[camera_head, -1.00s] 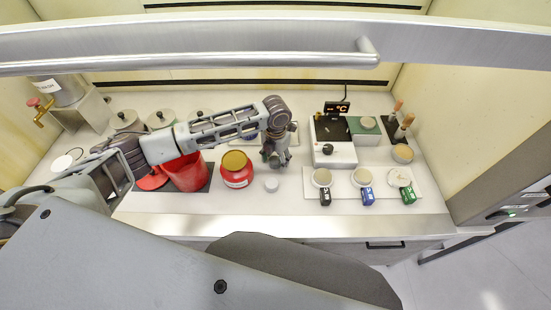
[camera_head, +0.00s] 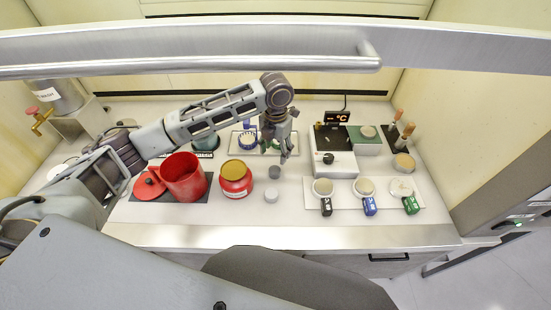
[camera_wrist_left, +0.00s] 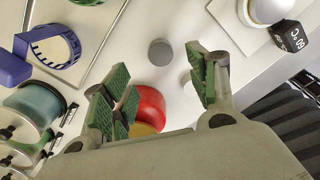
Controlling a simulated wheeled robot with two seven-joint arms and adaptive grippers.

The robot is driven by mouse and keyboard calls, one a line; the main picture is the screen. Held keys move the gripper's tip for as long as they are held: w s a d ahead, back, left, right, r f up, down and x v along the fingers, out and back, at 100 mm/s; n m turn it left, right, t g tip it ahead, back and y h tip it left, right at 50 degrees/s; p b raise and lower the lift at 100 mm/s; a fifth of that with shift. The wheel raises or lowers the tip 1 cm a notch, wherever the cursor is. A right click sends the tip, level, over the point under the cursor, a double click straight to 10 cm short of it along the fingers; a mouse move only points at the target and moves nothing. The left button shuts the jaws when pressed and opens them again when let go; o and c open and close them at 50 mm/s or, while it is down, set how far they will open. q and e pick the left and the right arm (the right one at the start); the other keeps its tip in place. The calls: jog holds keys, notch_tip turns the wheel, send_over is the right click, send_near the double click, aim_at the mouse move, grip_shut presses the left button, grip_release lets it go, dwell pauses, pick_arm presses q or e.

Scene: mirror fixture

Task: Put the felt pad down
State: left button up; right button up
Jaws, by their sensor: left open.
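A small dark grey disc (camera_head: 274,171), which looks like the felt pad, lies on the white worktop. It also shows as a round grey face in the left wrist view (camera_wrist_left: 160,52). My left gripper (camera_head: 278,152) is open, with nothing seen between its fingers. It points down just behind and above the disc, apart from it. In the left wrist view its green-padded fingers (camera_wrist_left: 163,80) are spread. My right gripper is not in view.
A pale round piece (camera_head: 271,196) stands in front of the disc. A red jar (camera_head: 236,188) and red jug (camera_head: 186,180) stand left. A white panel (camera_head: 340,203) with several pots lies right. A tray (camera_head: 233,152) is behind; a metal bar (camera_head: 200,62) crosses above.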

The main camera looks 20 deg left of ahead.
pick_arm(q)
jog(key=shift+r, duration=1.15)
jog(key=shift+f, duration=0.1)
